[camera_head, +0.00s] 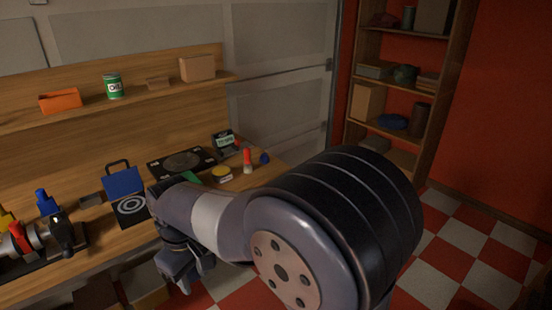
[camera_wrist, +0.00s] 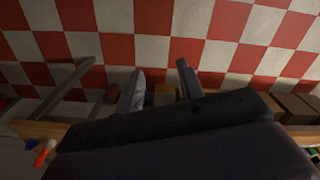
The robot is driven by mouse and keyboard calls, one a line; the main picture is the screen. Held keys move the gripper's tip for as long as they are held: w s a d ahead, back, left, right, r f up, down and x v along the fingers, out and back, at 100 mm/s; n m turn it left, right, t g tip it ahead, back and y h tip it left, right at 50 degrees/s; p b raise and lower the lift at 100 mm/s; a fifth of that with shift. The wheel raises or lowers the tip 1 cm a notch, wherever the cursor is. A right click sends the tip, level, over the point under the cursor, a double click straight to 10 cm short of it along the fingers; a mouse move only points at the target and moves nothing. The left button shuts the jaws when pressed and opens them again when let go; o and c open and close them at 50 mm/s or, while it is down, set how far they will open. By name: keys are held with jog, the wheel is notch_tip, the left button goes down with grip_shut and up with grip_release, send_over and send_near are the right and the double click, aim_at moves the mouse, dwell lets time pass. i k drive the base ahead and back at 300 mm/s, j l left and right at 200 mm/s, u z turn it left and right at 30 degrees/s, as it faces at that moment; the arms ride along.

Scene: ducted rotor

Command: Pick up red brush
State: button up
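A small upright item with a red top and pale lower part, likely the red brush (camera_head: 247,160), stands on the bench near its right end in the head view. A red and white item that looks like the same one shows at the lower left of the wrist view (camera_wrist: 45,152). My gripper (camera_head: 194,276) hangs in front of the bench edge, below and left of the brush and well apart from it. In the wrist view its two fingers (camera_wrist: 161,78) are spread with nothing between them, pointing toward the checkered floor.
A yellow-lidded tin (camera_head: 222,173) and a blue round item (camera_head: 264,158) flank the brush closely. A dark plate (camera_head: 182,163), a blue case (camera_head: 123,182) and a vise (camera_head: 40,240) stand further left. A shelf (camera_head: 130,100) runs above the bench. The floor at right is clear.

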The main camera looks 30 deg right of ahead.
aim_at(247, 168)
jog(key=i+l+z, duration=0.2)
jog(key=i+z, duration=0.15)
jog(key=i, duration=0.35)
jog(key=i+z, duration=0.35)
jog(key=i, duration=0.95)
